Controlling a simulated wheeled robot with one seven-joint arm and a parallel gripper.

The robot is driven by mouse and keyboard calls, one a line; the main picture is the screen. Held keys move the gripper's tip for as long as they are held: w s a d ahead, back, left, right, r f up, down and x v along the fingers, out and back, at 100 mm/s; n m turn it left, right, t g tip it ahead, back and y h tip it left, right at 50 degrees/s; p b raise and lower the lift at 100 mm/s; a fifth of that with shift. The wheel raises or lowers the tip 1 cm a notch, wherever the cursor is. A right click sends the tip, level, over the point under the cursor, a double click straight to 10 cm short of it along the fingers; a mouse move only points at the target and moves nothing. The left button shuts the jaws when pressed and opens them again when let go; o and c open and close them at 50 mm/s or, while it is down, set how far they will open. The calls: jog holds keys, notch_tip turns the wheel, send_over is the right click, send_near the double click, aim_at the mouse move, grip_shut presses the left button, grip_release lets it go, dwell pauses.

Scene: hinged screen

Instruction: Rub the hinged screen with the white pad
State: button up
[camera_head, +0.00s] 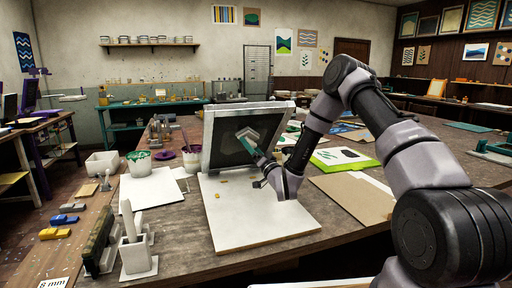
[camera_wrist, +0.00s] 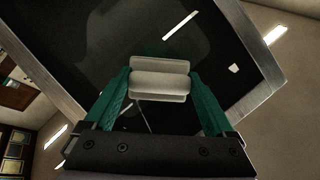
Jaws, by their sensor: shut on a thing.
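The hinged screen (camera_head: 226,146), dark in a pale grey frame, stands tilted up at the back of a white baseboard (camera_head: 242,222). Its dark face and frame fill much of the wrist view (camera_wrist: 85,45). My gripper (camera_head: 254,145) is in front of the screen, its green fingers shut on the white pad (camera_wrist: 160,80). In the head view the pad (camera_head: 246,134) overlaps the screen's right half. The pad is at or very close to the screen face; I cannot tell whether it touches. A smeared lighter patch shows on the dark face in the wrist view.
Left of the baseboard are paper sheets (camera_head: 150,190), a green-rimmed paint tub (camera_head: 140,164) and a white holder with a handled tool (camera_head: 136,252). Right are a brown board (camera_head: 352,202) and a green print (camera_head: 342,157). The baseboard's front is mostly clear, with small yellow bits.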

jog(key=shift+s+a+r, duration=0.65)
jog(key=shift+s+a, duration=0.9)
jog(key=shift+a, duration=1.95)
jog(key=w+d, duration=0.3)
jog(key=d, duration=1)
jog(key=shift+w+d, duration=0.15)
jog(key=shift+w, duration=0.25)
jog(key=shift+s+d+f, duration=0.2)
jog(key=shift+s+f, duration=0.45)
jog(key=shift+s, duration=0.1)
jog(key=shift+s+d+f, duration=0.2)
jog(key=shift+s+f, duration=0.4)
jog(key=shift+s, duration=0.1)
jog(key=shift+s+d+f, duration=0.2)
jog(key=shift+s+f, duration=0.45)
jog(key=shift+s, duration=0.1)
jog(key=shift+s+d+f, duration=0.15)
jog(key=shift+s+f, duration=0.35)
jog(key=shift+s, duration=0.05)
jog(key=shift+s+d+f, duration=0.15)
jog(key=shift+s+f, duration=0.35)
jog(key=shift+s, duration=0.05)
